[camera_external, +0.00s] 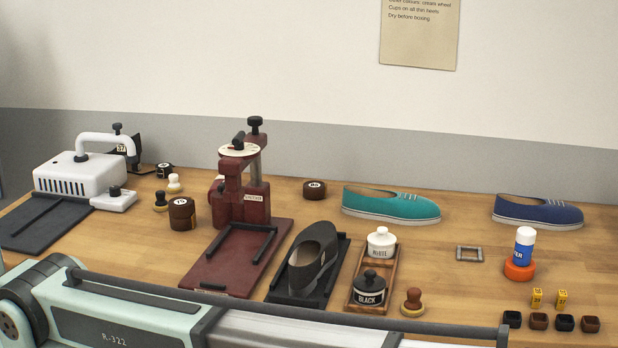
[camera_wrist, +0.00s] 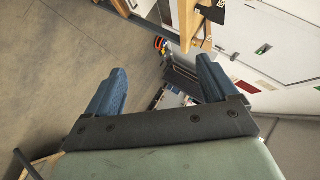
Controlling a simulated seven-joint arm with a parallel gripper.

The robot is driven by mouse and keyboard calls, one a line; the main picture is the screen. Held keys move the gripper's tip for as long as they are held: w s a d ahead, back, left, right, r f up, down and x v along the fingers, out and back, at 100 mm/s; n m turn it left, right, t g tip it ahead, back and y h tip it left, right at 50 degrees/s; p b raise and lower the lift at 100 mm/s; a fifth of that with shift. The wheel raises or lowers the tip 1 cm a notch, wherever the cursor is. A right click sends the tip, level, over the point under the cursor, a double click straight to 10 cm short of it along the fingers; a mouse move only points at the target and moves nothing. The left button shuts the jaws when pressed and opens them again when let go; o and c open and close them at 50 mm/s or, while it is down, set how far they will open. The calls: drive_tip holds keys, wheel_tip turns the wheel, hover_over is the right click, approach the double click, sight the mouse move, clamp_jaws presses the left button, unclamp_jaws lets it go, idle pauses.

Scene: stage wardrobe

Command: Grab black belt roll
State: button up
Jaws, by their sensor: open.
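A small black roll (camera_external: 165,171) with a pale round label lies at the back left of the bench, beside the white machine. A larger dark brown roll (camera_external: 182,213) with a pale label stands in front of it, and a flat dark brown roll (camera_external: 314,189) lies at the back, right of the red press. Which one is the belt roll is not fully certain; the small one looks blackest. My gripper (camera_wrist: 161,66) shows in the wrist view with two blue fingers wide apart and nothing between them. It is outside the external view. No roll can be made out in the wrist view.
On the wooden bench (camera_external: 450,290) stand a white machine (camera_external: 80,175), a tall red press (camera_external: 245,195), a dark shoe (camera_external: 313,255), a pot tray (camera_external: 391,285), a teal shoe (camera_external: 390,205), a blue shoe (camera_external: 537,212) and a bottle (camera_external: 524,248). My arm crosses the front.

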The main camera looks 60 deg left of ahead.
drive_tip(key=w+a+r+n+g+y, duration=0.15)
drive_tip(key=w+a+n, duration=0.45)
drive_tip(key=a, duration=0.6)
drive_tip(key=w+a+r+n+y, duration=0.25)
drive_tip(key=w+a, duration=0.55)
drive_tip(key=a, duration=0.4)
drive_tip(key=w+a+r+n+g+y, duration=0.1)
drive_tip(key=w+a+r+n+y, duration=0.15)
drive_tip(key=w+a+n, duration=0.7)
drive_tip(key=a+r+n+g+y, duration=0.1)
drive_tip(key=a+r+n+g, duration=0.15)
drive_tip(key=a, duration=1.15)
drive_tip(key=s+a+r+n+g, duration=0.15)
drive_tip(key=a+n, duration=0.25)
drive_tip(key=a, duration=1.1)
drive_tip(key=a+r+n+g+y, duration=0.1)
drive_tip(key=a+r+n+g, duration=0.2)
drive_tip(key=a, duration=1.1)
drive_tip(key=s+a+r+n+g, duration=0.1)
drive_tip(key=s+a+r+n, duration=0.2)
drive_tip(key=a, duration=0.7)
drive_tip(key=s+a+r+n+g, duration=0.1)
drive_tip(key=s+a+n, duration=0.4)
drive_tip(key=a, duration=0.6)
drive_tip(key=n+h, duration=0.8)
drive_tip(key=n, duration=0.5)
hover_over(163, 165)
wheel_tip(163, 165, down, 14)
wheel_tip(163, 165, down, 13)
drive_tip(key=shift+d+f, duration=0.1)
